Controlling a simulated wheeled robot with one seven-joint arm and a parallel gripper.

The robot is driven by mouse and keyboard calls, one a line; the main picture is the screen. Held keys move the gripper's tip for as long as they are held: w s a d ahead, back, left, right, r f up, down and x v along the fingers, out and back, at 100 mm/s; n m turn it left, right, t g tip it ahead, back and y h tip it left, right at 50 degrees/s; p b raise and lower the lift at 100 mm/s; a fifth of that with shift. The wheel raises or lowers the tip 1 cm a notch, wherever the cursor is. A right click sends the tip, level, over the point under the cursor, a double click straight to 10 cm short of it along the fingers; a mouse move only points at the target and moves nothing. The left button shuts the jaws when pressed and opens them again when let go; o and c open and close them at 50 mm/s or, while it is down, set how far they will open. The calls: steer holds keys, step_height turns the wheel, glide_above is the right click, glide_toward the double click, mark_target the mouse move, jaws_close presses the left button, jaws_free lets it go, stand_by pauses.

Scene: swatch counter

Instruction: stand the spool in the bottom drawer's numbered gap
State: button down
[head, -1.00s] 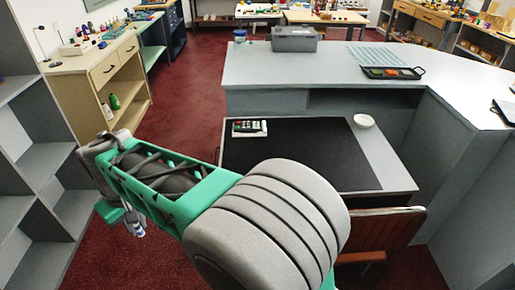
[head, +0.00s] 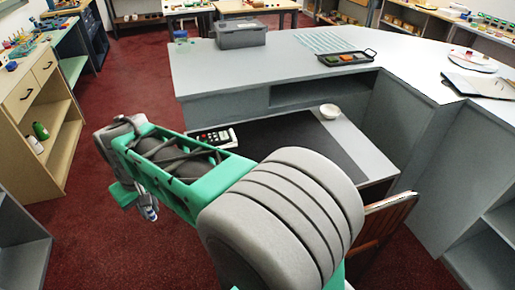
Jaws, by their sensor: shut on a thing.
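My gripper (head: 149,208) shows small at the far end of my green and grey arm, left of centre in the head view. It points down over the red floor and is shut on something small. I take this to be the spool, but its shape is too small and too covered by the fingers to make out. No open drawer and no numbered gap can be made out in this view.
A beige drawer cabinet (head: 60,105) stands at left. A brown chair (head: 385,218) is at lower right. Red floor lies open between.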

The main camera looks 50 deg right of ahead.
steer(key=s+d+m+h+b, duration=0.15)
steer(key=d+m, duration=0.65)
steer(key=d, duration=1.1)
steer(key=s+d+m+g, duration=0.1)
steer(key=s+d+m, duration=0.7)
steer(key=d, duration=0.6)
steer(key=shift+n, duration=0.5)
steer(key=w+d+f, duration=0.2)
steer(key=d+f, duration=0.1)
steer(key=d, duration=0.1)
steer(key=w+d+f+p, duration=0.1)
steer(key=w+d+f, duration=0.1)
steer(key=d+f, duration=0.1)
steer(key=w+d+f+p, duration=0.1)
steer(key=w+d+f, duration=0.1)
steer(key=d+f, duration=0.1)
steer(key=shift+d+f, duration=0.3)
steer(key=shift+d, duration=0.6)
steer(key=shift+d+f, duration=0.15)
steer(key=shift+f, duration=0.2)
steer(key=shift+w+f, duration=0.1)
steer(key=shift+f, duration=1.65)
steer(key=c, duration=1.4)
jaws_free()
steer(key=shift+o, duration=0.2)
